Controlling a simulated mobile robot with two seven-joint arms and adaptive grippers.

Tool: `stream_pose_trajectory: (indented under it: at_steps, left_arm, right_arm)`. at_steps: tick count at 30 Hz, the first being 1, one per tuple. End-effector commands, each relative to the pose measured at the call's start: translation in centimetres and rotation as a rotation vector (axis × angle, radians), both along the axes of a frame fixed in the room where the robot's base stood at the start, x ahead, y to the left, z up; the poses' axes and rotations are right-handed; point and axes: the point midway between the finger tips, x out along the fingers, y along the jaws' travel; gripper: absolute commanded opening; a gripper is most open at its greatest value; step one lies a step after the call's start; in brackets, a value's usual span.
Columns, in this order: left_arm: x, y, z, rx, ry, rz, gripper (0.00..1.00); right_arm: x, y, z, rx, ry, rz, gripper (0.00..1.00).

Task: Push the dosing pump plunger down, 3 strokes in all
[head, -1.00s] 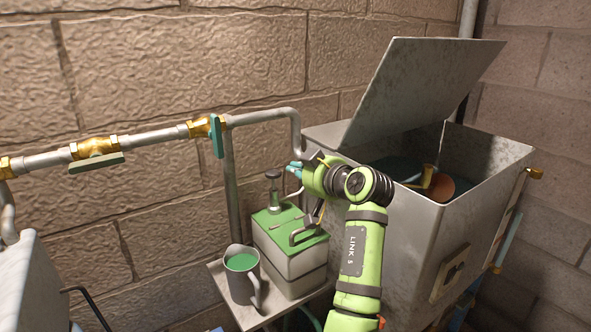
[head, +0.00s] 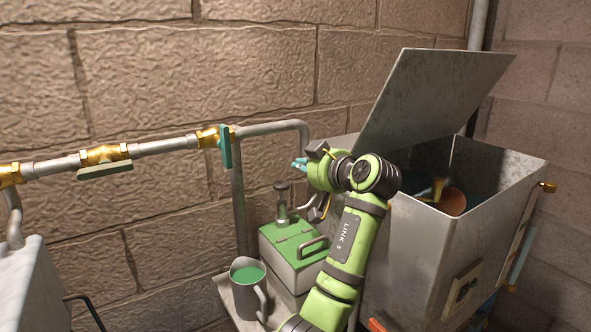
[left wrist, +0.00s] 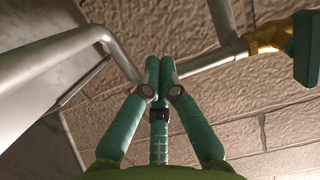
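The dosing pump (head: 283,250) is a grey canister with a green top, standing on a small shelf. Its plunger (head: 281,186) has a dark round knob on a short stem and stands raised above the top. My left gripper (head: 299,164), with teal fingers, is above and slightly right of the knob, apart from it in the picture. In the left wrist view its fingers (left wrist: 160,75) are together at the tips with nothing between them. The pump is not visible in the left wrist view. My right gripper is out of view.
A grey mug (head: 248,289) with green content stands left of the pump on the shelf (head: 230,297). A pipe with brass valves (head: 104,155) runs along the brick wall and bends down behind the gripper. A metal tank (head: 432,235) with a raised lid stands at right.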

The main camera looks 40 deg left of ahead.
Motion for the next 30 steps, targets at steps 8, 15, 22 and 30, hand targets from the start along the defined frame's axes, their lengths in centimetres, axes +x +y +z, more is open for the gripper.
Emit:
stream_pose_trajectory:
  at_steps: [8, 15, 22, 30]
  left_arm:
    - [1.4, 5.5, -0.8, 0.002, 0.005, 0.005, 0.00]
    - [2.3, 8.1, -3.5, 0.000, 0.007, 0.000, 0.00]
    - [2.3, 8.1, -5.7, 0.000, 0.001, 0.001, 0.00]
    - [2.3, 8.1, -6.1, 0.001, -0.001, 0.001, 0.00]
  right_arm:
    - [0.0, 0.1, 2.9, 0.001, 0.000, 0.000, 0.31]
    - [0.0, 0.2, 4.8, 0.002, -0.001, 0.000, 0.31]
    - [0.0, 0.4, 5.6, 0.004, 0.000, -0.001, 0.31]
    - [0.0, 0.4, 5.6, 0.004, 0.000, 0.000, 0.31]
